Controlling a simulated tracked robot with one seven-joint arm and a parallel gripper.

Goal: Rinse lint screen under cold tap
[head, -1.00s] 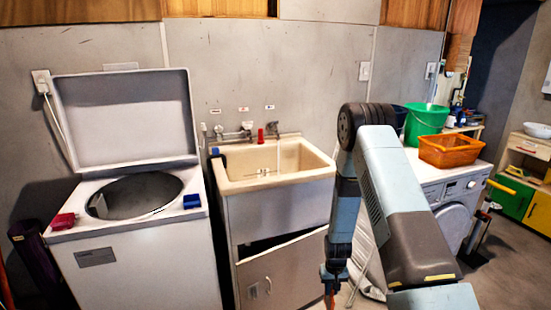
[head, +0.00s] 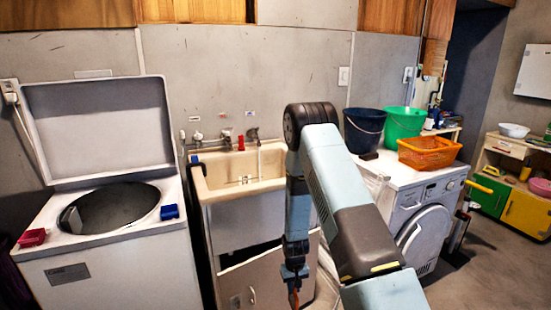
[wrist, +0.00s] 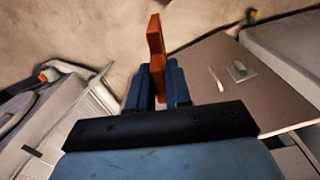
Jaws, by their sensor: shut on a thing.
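My gripper (head: 294,283) hangs low in front of the sink cabinet, below the basin, shut on a narrow orange piece. In the wrist view the orange piece (wrist: 155,50) stands edge-on between the closed fingers; I cannot tell for sure whether it is the lint screen. The cream sink (head: 218,188) stands in the middle of the head view. Several taps are on the wall behind it, including the right one (head: 252,133); labels above them are too small to read. A thin pale vertical line shows below the right tap, perhaps water.
The sink's cabinet door (head: 262,284) hangs ajar; it also shows in the wrist view (wrist: 210,65). An open top-loading washer (head: 110,262) stands left. A front-loading machine (head: 408,197) at right carries a dark bucket (head: 362,131), green bucket (head: 404,122) and orange basket (head: 428,152).

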